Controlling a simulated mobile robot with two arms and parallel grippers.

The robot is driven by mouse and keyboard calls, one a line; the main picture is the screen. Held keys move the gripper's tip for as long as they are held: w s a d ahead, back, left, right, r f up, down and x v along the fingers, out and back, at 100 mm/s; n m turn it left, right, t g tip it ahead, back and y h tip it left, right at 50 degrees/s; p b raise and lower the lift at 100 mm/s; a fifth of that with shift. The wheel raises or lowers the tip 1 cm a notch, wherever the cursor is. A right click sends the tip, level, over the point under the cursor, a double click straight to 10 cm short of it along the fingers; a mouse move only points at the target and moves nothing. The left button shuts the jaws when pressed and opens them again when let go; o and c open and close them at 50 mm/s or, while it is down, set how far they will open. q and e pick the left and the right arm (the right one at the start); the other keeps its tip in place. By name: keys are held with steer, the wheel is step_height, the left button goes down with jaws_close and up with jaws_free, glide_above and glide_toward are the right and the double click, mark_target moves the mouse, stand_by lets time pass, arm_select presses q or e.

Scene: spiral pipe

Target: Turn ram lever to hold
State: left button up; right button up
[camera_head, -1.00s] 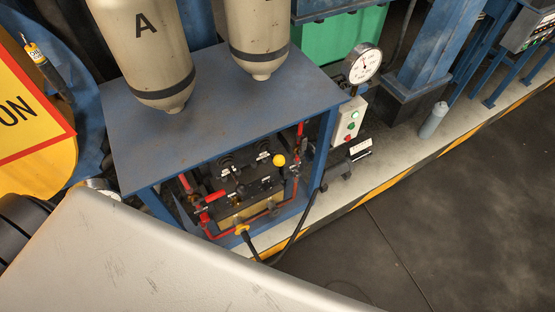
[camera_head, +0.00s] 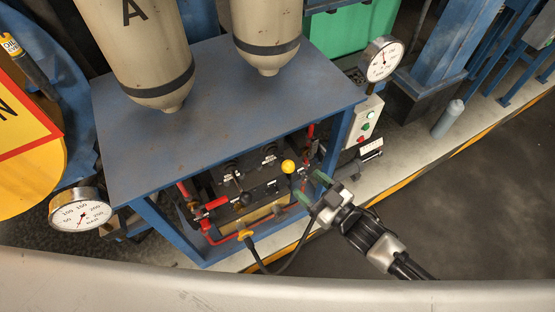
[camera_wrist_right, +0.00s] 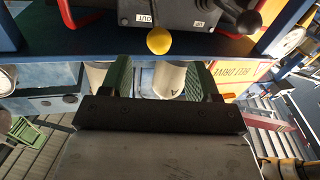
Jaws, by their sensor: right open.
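A control block with levers (camera_head: 262,190) sits inside the blue frame under the blue table. One lever ends in a yellow ball (camera_head: 289,166); another has a black knob (camera_head: 245,198). I cannot tell from the labels which is the ram lever. My right gripper (camera_head: 313,188) is open and empty, just right of and below the yellow ball, apart from it. In the right wrist view the yellow ball (camera_wrist_right: 159,40) appears beyond the gap between the green fingers (camera_wrist_right: 163,78), with the black knob (camera_wrist_right: 247,20) to the right. My left gripper is out of view.
The blue table (camera_head: 230,95) with tan bottles (camera_head: 150,70) overhangs the control block. Red-handled valves (camera_head: 215,203) and a black hose (camera_head: 290,262) lie near it. A gauge (camera_head: 382,58) stands above a button box (camera_head: 364,122). Open floor (camera_head: 470,210) lies right.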

mark_target(283, 163)
steer(key=p+x, duration=0.1)
steer(key=x, duration=0.8)
steer(key=shift+w, duration=0.15)
steer(key=shift+c, duration=0.2)
